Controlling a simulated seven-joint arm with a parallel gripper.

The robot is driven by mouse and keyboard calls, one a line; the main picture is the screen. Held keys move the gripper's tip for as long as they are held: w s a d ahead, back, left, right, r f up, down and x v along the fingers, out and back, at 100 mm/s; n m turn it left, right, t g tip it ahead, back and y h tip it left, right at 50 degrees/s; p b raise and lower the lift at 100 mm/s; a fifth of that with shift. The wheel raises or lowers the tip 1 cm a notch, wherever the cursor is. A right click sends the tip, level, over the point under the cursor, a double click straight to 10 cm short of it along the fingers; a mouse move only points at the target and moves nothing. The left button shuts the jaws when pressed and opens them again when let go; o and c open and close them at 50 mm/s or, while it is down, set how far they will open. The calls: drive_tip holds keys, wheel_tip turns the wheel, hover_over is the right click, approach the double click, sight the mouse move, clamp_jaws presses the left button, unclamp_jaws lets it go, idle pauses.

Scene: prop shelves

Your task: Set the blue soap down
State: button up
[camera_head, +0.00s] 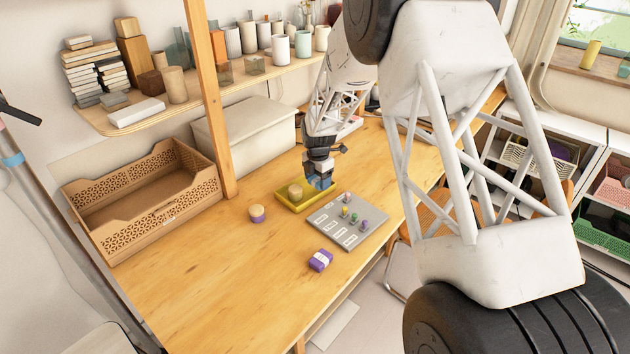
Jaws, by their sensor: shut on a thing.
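My gripper (319,174) points down over the desk and is shut on the blue soap (323,184). The soap shows only in part below the fingers, at the right end of a yellow tray (284,204). I cannot tell whether the soap touches the tray or hangs just above it. A round tan piece (295,191) lies in the tray, left of the gripper.
A grey board (328,234) with small coloured knobs lies right of the tray. A purple wrapped block (320,260) and a round tan-and-purple piece (256,213) lie nearby. A wooden post (208,90), brown crate (110,225) and white box (240,130) stand behind. The front-left desk is clear.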

sight(315, 180)
drive_tip(key=shift+w+a+f, duration=0.1)
drive_tip(key=shift+w+a, duration=0.05)
drive_tip(key=shift+w, duration=1)
drive_tip(key=shift+w+a+f, duration=0.1)
drive_tip(key=shift+w, duration=1)
drive_tip(key=shift+f, duration=1.75)
drive_tip(key=shift+f, duration=0.1)
drive_tip(key=o, duration=0.9)
drive_tip(key=shift+o, duration=0.2)
wheel_tip(315, 180, up, 12)
